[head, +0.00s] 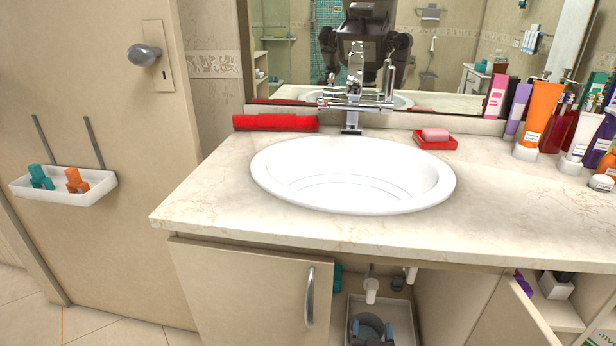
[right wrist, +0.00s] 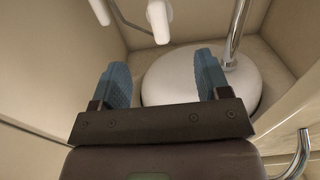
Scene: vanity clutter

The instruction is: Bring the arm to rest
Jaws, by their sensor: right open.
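My right gripper (head: 372,330) shows at the bottom of the head view, in the open cabinet under the sink. In the right wrist view, my right gripper (right wrist: 165,80) has its two blue fingers wide apart with nothing held between them. A white rounded form (right wrist: 185,75) lies beyond the fingers, with a chrome pipe (right wrist: 238,30) beside the right one. My left gripper is in neither view.
The cabinet door (head: 250,295) with a metal handle (head: 310,295) stands left of the opening. Above are the countertop (head: 210,200) and white basin (head: 350,200). Tubes and bottles crowd the right end. White pipe-like parts (right wrist: 160,20) hang near the gripper.

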